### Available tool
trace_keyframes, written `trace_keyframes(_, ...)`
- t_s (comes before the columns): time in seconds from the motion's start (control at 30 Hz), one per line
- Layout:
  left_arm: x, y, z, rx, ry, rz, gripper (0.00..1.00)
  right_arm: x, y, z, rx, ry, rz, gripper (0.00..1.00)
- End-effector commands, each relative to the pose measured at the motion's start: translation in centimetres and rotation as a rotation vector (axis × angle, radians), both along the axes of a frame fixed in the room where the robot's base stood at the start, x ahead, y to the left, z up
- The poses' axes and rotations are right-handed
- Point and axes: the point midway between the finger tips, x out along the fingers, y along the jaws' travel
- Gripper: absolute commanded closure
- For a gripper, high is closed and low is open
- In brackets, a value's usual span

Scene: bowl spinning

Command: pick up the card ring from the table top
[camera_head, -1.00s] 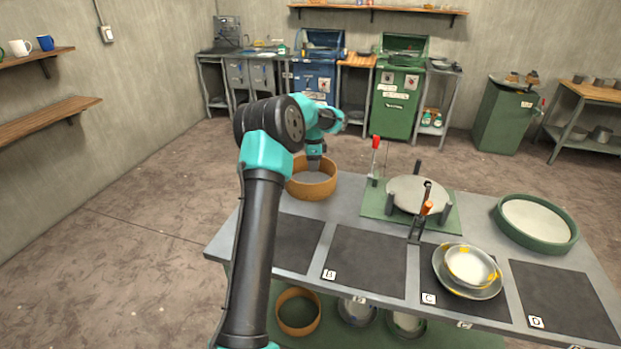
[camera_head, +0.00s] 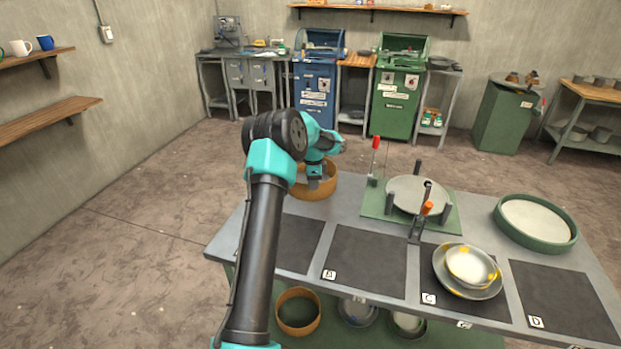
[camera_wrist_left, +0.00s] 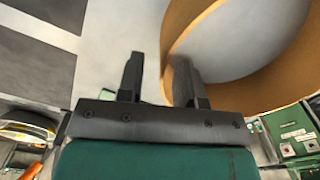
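The card ring (camera_head: 302,190), a tan open hoop, sits on the table top (camera_head: 345,207) at its back left. It also shows large at the right of the left wrist view (camera_wrist_left: 240,97). My left gripper (camera_head: 318,187) points down at the ring's near right side and hides part of it. In the left wrist view its fingers (camera_wrist_left: 157,80) are apart with nothing clamped. The right finger overlaps the ring wall and the left finger is outside it; whether they touch it I cannot tell. My right gripper is not in view.
A green base with a round grey plate (camera_head: 418,194) and upright posts stands right of the ring. Stacked bowls (camera_head: 470,268) lie on mat C, and a green-rimmed round tray (camera_head: 536,222) is at right. The mat marked B (camera_head: 365,257) is bare.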

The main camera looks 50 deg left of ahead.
Motion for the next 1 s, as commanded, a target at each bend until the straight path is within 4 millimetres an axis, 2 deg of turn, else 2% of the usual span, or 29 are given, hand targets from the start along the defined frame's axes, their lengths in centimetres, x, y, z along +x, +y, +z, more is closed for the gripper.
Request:
trace_keyframes(0.2, 0.3, 0.2, -3.1, -0.002, 0.003, 0.000, 0.67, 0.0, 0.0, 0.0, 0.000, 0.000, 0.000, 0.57)
trace_keyframes(0.33, 0.3, 0.2, -4.2, 0.000, 0.001, 0.001, 0.67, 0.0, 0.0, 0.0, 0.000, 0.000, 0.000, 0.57)
trace_keyframes(0.83, 0.3, 0.2, -4.4, -0.001, 0.001, 0.000, 0.67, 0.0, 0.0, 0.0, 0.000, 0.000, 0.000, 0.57)
trace_keyframes(1.0, 0.3, 0.2, -4.4, -0.001, 0.001, 0.000, 0.81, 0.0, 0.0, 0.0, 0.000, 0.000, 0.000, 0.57)
